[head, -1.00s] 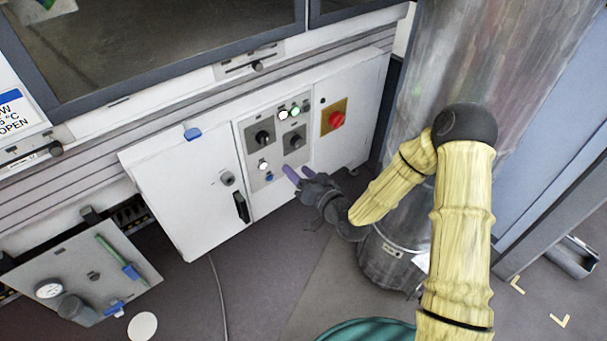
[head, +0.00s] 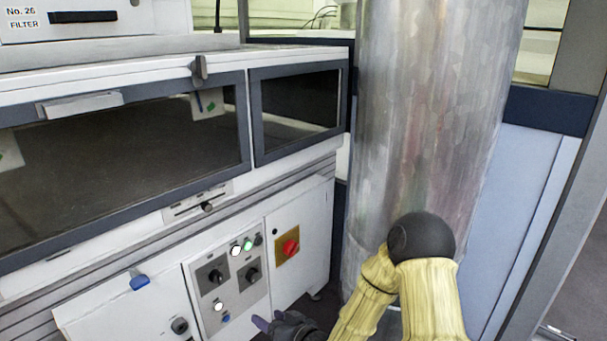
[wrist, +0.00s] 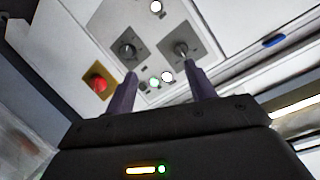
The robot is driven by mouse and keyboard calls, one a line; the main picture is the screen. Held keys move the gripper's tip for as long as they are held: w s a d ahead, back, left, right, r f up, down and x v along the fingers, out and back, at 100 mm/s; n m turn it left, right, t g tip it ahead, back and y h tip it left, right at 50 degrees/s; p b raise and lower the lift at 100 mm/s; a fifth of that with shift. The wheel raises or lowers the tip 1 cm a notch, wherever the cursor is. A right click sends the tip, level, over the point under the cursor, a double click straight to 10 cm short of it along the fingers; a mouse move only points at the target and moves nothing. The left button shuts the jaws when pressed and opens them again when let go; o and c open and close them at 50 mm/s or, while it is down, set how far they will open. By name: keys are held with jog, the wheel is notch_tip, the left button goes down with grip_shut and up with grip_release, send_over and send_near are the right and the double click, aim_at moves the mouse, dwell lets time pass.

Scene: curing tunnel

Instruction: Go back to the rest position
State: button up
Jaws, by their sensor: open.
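My gripper (head: 264,322) is at the bottom of the head view, in front of the white control cabinet, with part of it cut off by the frame edge. In the wrist view my gripper (wrist: 160,90) has its two purple fingers apart with nothing between them. Beyond the fingers is the grey control panel (head: 238,292) with two black rotary knobs and several lit buttons. The panel also shows in the wrist view (wrist: 150,55), tilted. A red knob on a yellow plate (head: 288,247) sits right of the panel.
A large metal duct (head: 415,120) stands close to my arm on the right. The tunnel with dark windows (head: 130,150) rises above the cabinet. A cabinet door (head: 120,315) with a black round latch is at lower left. A blue-grey panel (head: 520,200) stands right of the duct.

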jog(key=s+d+r+g+h, duration=0.15)
jog(key=d+h, duration=0.25)
jog(key=d, duration=0.4)
jog(key=s+d+r+g+h, duration=0.1)
jog(key=s+d+g+h, duration=0.2)
jog(key=d, duration=0.5)
jog(key=s+d+r+m+g+h, duration=0.1)
jog(key=s+d+r+m+h, duration=0.1)
jog(key=s+d+r, duration=0.3)
jog(key=s+d+r+m+g+h, duration=0.1)
jog(key=s+d+m+g+h, duration=0.15)
jog(key=s, duration=0.55)
notch_tip(320, 180, up, 29)
jog(key=p, duration=2.9)
jog(key=shift+d+f+t+y, duration=0.2)
jog(key=shift+t+y, duration=0.1)
jog(key=shift+y, duration=0.05)
